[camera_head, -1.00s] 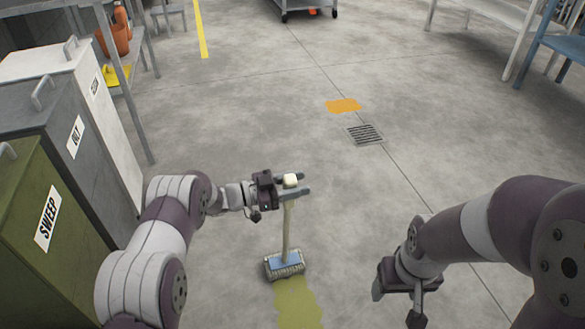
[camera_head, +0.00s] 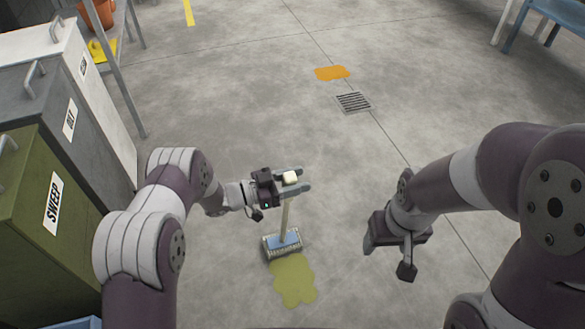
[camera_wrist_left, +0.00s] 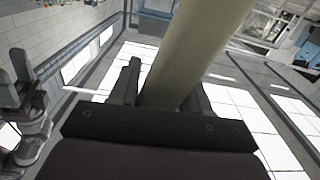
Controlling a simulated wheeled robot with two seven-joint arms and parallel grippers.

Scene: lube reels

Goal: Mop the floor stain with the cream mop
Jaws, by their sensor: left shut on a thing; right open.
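The cream mop (camera_head: 286,217) stands nearly upright in the head view, with a blue and grey head (camera_head: 282,244) on the floor. My left gripper (camera_head: 298,182) is shut on its handle near the top. The handle (camera_wrist_left: 198,50) also shows between the fingers in the left wrist view. A yellow-green stain (camera_head: 294,282) lies on the floor just in front of the mop head, which appears to be at its far edge. An orange stain (camera_head: 332,73) lies further off. My right gripper (camera_head: 396,262) is open and empty, to the right of the mop.
A floor drain (camera_head: 353,102) lies near the orange stain. Olive, grey and white bins (camera_head: 52,207) with labels line the left side, one marked SWEEP. A shelf with an orange bucket (camera_head: 98,14) stands at the far left. The middle floor is clear.

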